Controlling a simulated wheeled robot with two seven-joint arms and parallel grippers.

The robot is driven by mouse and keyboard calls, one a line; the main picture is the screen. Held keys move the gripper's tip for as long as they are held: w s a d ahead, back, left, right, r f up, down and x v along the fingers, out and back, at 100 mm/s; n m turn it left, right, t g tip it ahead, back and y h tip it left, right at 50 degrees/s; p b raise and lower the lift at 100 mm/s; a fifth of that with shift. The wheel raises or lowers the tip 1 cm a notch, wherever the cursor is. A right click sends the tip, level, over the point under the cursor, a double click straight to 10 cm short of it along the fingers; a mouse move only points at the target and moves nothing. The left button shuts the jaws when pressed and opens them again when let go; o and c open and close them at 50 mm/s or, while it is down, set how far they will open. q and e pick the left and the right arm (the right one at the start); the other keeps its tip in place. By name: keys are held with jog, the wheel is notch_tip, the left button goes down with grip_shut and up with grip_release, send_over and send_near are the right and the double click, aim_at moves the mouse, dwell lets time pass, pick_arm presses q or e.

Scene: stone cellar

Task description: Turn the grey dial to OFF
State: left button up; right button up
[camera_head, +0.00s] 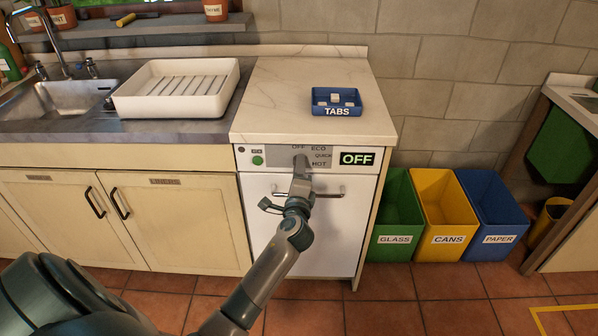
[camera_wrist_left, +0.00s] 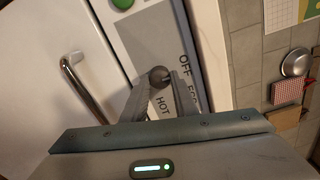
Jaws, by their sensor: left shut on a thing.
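The grey dial (camera_wrist_left: 159,76) sits on the grey panel of the white dishwasher-like machine (camera_head: 267,222), among the printed words OFF, ECO, QUICK and HOT. My left gripper (camera_head: 300,172) reaches the panel from the front and is shut on the dial, one finger on each side of it. The fingers (camera_wrist_left: 163,92) partly hide the dial in both views, so its pointing direction cannot be read. A black display (camera_head: 357,159) to the right of the dial shows OFF. My right gripper is not in view.
A green button (camera_head: 257,160) is left of the dial. A door handle (camera_head: 328,191) lies just below, close to my gripper. A blue TABS tray (camera_head: 336,111) stands on the marble top. Green, yellow and blue bins (camera_head: 481,239) stand at right, and a white dish rack (camera_head: 130,107) at left.

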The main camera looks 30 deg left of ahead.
pick_arm(q)
jog(key=shift+n, duration=0.4)
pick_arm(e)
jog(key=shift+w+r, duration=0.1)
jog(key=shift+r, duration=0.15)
pick_arm(q)
jog(key=o, duration=1.1)
jog(key=shift+s, duration=0.1)
jog(key=shift+b+v, duration=0.8)
jog(key=shift+v, duration=7.8)
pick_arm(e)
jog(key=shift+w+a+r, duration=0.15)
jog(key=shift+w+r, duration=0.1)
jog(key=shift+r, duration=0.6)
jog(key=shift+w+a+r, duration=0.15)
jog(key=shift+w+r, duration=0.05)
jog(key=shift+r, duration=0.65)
